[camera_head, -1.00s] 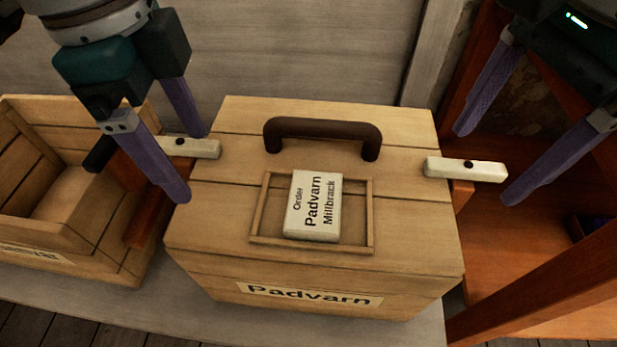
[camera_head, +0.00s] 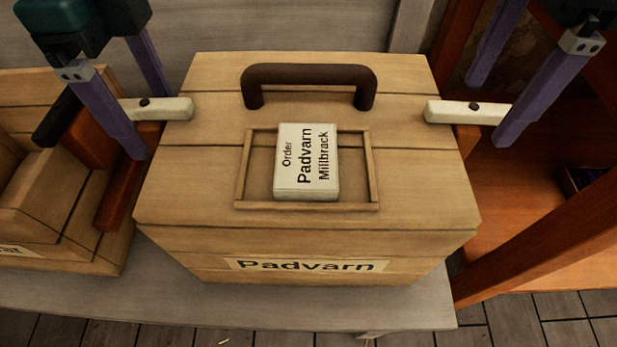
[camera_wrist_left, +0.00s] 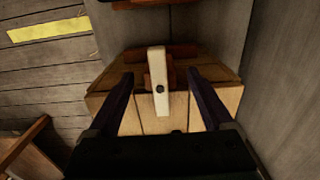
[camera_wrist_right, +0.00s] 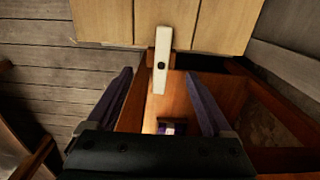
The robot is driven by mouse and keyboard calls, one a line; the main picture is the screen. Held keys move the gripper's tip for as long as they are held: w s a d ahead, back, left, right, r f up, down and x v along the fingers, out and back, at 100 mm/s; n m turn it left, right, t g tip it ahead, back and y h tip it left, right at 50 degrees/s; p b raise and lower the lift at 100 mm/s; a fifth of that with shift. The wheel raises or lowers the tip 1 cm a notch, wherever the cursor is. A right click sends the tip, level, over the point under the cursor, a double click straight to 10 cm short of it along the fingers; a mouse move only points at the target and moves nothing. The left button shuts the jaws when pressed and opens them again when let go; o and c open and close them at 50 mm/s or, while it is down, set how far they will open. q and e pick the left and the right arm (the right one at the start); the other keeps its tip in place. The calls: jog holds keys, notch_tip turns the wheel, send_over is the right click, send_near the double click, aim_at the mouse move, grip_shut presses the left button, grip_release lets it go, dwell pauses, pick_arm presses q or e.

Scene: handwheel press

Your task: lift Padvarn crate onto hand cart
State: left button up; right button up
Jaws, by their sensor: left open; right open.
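The Padvarn crate (camera_head: 400,180) is a light wooden box with a dark top handle (camera_head: 310,75), an order card and a front name label. It stands level on a grey bench. White grips stick out at both sides. My left gripper (camera_head: 150,126) is open, its fingers on either side of the left grip (camera_head: 165,109), which also shows in the left wrist view (camera_wrist_left: 158,70). My right gripper (camera_head: 485,115) is open, its fingers on either side of the right grip (camera_head: 465,112), seen in the right wrist view too (camera_wrist_right: 161,60). I cannot make out a hand cart.
Another open wooden crate (camera_head: 60,220) stands close on the left. A red-brown wooden frame (camera_head: 550,262) is at the right, near my right gripper. The grey bench (camera_head: 300,306) has a narrow bare strip in front, with floor beyond. A wall stands behind.

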aim_at(468, 136)
pick_arm(q)
notch_tip(468, 136, down, 7)
jog(key=shift+r, duration=0.1)
pick_arm(e)
notch_tip(468, 136, down, 7)
jog(key=shift+r, duration=0.1)
pick_arm(q)
jog(key=shift+c, duration=0.2)
pick_arm(e)
jog(key=shift+c, duration=0.2)
pick_arm(q)
grip_shut()
pick_arm(e)
grip_shut()
dwell(0.4)
